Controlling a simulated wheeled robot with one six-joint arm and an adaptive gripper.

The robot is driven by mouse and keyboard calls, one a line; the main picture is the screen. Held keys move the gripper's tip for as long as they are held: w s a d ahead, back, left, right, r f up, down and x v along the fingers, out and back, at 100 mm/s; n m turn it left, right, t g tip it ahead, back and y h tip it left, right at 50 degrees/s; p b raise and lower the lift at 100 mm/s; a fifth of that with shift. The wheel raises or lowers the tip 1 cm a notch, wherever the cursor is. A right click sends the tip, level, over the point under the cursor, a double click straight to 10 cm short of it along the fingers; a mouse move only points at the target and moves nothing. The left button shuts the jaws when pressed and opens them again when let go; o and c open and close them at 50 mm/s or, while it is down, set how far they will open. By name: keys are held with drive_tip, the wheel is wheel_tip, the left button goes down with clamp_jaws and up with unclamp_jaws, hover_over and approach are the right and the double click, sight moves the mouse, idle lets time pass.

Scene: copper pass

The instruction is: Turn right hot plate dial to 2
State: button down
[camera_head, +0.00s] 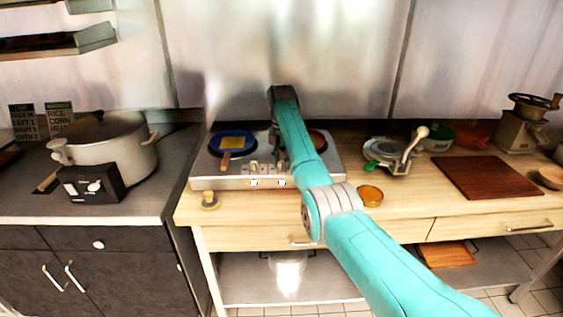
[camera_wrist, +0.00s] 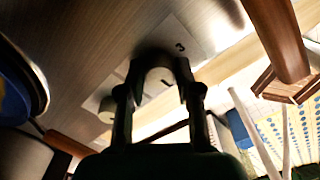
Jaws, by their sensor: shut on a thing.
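The hot plate (camera_head: 205,178) is a silver two-burner unit on the wooden counter, with dials along its front. My gripper (camera_wrist: 159,72) is shut on a pale rounded dial, the right hot plate dial (camera_wrist: 160,78), with one finger on each side. A white label with the digits 1 and 3 (camera_wrist: 182,48) shows around it; a 2 is not visible. The left dial (camera_wrist: 106,110) stands apart, to the left. In the head view my arm covers part of the hot plate's right side, and the dial settings are too small to read.
A blue pan (camera_head: 232,141) with yellow food sits on the left burner, its handle forward. A reddish pan (camera_head: 317,139) is partly behind my arm. A small orange bowl (camera_head: 370,196) and a brush-like item (camera_head: 209,200) stand near the front edge.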

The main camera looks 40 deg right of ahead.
sight(282, 162)
drive_tip(key=n, duration=0.5)
idle(0.6)
drive_tip(key=c, duration=0.8)
unclamp_jaws()
drive_tip(key=shift+r, duration=0.15)
drive_tip(key=shift+r, duration=3.6)
